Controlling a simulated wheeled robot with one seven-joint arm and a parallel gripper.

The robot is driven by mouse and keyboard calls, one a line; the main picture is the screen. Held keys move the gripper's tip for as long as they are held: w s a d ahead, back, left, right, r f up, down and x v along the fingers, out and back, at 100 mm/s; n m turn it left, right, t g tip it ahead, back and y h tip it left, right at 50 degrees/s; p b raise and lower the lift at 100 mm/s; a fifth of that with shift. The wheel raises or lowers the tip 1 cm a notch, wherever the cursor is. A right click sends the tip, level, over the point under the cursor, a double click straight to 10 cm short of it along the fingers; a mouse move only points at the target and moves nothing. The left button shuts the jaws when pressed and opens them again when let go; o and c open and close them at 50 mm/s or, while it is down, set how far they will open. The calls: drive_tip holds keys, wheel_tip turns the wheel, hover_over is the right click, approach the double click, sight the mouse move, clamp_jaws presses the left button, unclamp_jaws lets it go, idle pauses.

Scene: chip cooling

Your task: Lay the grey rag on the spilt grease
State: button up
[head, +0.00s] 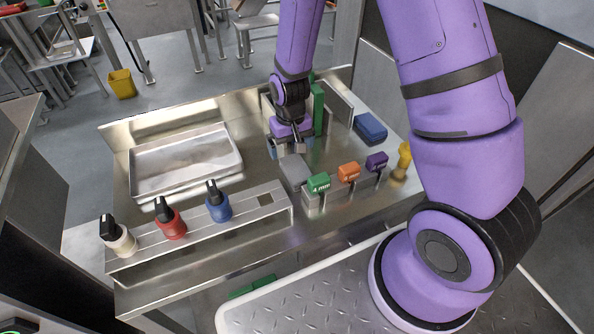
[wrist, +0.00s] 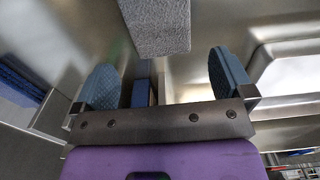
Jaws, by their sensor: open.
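The grey rag (head: 294,171) is a folded, block-like piece on the steel bench, just in front of my gripper (head: 288,148) in the head view. In the wrist view the rag (wrist: 156,26) shows a rough grey face at the top. It lies beyond the fingertips and between their lines. My gripper (wrist: 164,75) is open, with its two blue pads wide apart and nothing between them. I cannot make out the spilt grease for certain in either view.
A shallow steel tray (head: 184,192) stands left of my gripper. A rack (head: 262,203) with white, red and blue bottles runs along the front. Green (head: 318,183), orange (head: 348,172) and purple (head: 377,161) handled tools stand right of the rag. A blue block (head: 370,128) lies behind them.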

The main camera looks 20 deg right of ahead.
sight(290, 156)
drive_tip(key=shift+w+a+f, duration=0.1)
drive_tip(key=shift+w+f, duration=0.05)
drive_tip(key=shift+f, duration=1.1)
drive_tip(key=shift+w+f, duration=0.1)
drive_tip(key=shift+f, duration=1.1)
drive_tip(key=c, duration=1.1)
drive_tip(key=shift+r, duration=0.1)
